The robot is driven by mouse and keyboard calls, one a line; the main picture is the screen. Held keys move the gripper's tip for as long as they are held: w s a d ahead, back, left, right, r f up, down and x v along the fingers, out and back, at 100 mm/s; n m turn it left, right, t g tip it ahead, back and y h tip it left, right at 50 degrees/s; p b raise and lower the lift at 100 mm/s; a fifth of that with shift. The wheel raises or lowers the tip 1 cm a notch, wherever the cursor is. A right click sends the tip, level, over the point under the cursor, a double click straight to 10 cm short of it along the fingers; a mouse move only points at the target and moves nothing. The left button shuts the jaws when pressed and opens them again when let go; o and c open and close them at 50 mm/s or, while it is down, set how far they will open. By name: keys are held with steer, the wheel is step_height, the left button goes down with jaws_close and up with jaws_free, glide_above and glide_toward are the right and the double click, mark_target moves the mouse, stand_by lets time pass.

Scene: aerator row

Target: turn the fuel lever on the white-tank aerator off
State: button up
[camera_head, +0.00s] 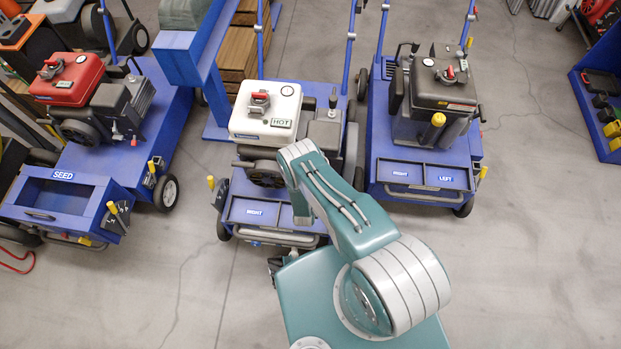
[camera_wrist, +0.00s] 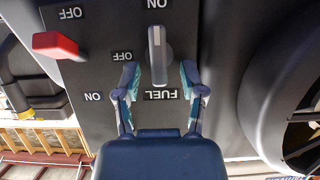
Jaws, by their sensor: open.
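The white-tank aerator (camera_head: 265,110) stands in the middle of the head view, between a red-tank and a dark-tank machine. Its fuel lever (camera_wrist: 157,55) is a grey bar on a dark panel in the wrist view, where the labels appear upside down. The lever lies along the picture's vertical, its upper end by the ON label (camera_wrist: 157,4). The OFF label (camera_wrist: 122,57) is to its left and the FUEL label (camera_wrist: 160,95) below. My gripper (camera_wrist: 159,73) is open, one finger on each side of the lever's lower end; contact is unclear. In the head view my arm hides the panel.
A red switch (camera_wrist: 55,45) with its own OFF and ON labels is left of the lever. A round dark wheel-like part (camera_wrist: 290,90) is at the right. The red-tank aerator (camera_head: 68,80) and dark-tank aerator (camera_head: 440,85) flank the white one. Floor (camera_head: 540,250) is clear at right.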

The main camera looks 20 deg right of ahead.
jaws_close()
steer(key=shift+a, duration=0.1)
steer(key=shift+w+a+f+n+g+h, duration=0.1)
steer(key=shift+w+a+n+g+h, duration=0.1)
steer(key=shift+n+h, duration=0.65)
steer(key=shift+w+a+f+n+g+h, duration=0.15)
steer(key=shift+n+h, duration=0.35)
steer(key=shift+n, duration=0.65)
steer(key=shift+w+a+r+n+g+h, duration=0.1)
steer(key=shift+a+n+h, duration=0.15)
steer(key=shift+n+h, duration=0.6)
steer(key=shift+n, duration=0.25)
jaws_free()
